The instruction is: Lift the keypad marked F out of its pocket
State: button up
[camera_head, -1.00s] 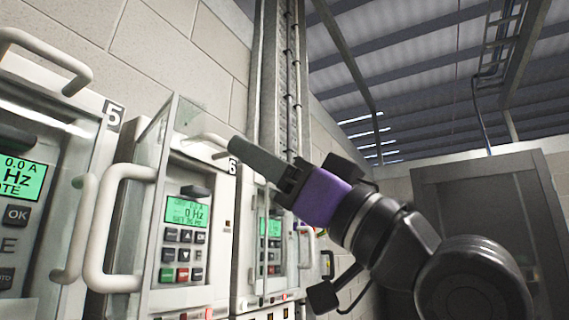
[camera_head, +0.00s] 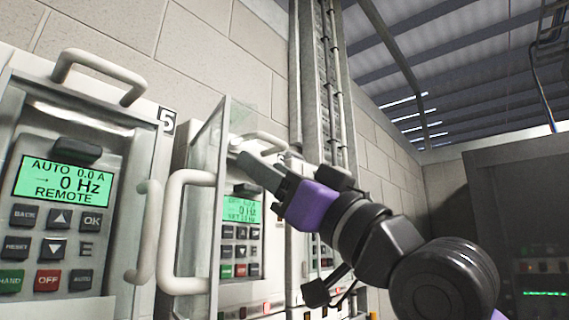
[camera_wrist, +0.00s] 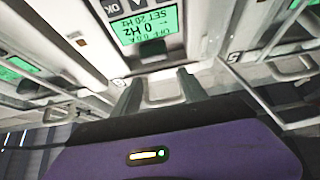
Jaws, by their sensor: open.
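A keypad (camera_head: 240,228) with a green display and dark, red and green buttons sits in the front of the middle drive, behind its swung-open clear door (camera_head: 204,185). Its letter is too small to read. In the wrist view the keypad (camera_wrist: 148,25) is at the top, upside down, its display reading 0 Hz and SET 20 Hz. My gripper (camera_head: 243,152) is open and empty, its fingertips in front of the drive's upper part, above the display in the picture. In the wrist view the gripper's (camera_wrist: 158,88) two fingers stand apart, clear of the keypad.
The left drive, labelled 5, holds a keypad marked E (camera_head: 55,215). White handles (camera_head: 178,235) stick out from the doors close to my arm. Another drive stands beyond my gripper. A dark cabinet (camera_head: 520,210) stands at the right.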

jog(key=shift+w+a+f+b, duration=0.3)
jog(key=shift+a+f+b, duration=0.1)
jog(key=shift+f, duration=0.25)
jog(key=shift+w+a+f+b, duration=0.25)
jog(key=shift+a+f+b, duration=0.1)
jog(key=shift+f, duration=0.3)
jog(key=shift+w+a+f+b, duration=0.3)
jog(key=shift+a+f+b, duration=0.1)
jog(key=shift+f, duration=0.25)
jog(key=shift+w+f, duration=0.1)
grip_shut()
jog(key=shift+a+r+p, duration=0.1)
jog(key=shift+r+p, duration=0.95)
jog(key=shift+r, duration=0.45)
jog(key=shift+f, duration=0.1)
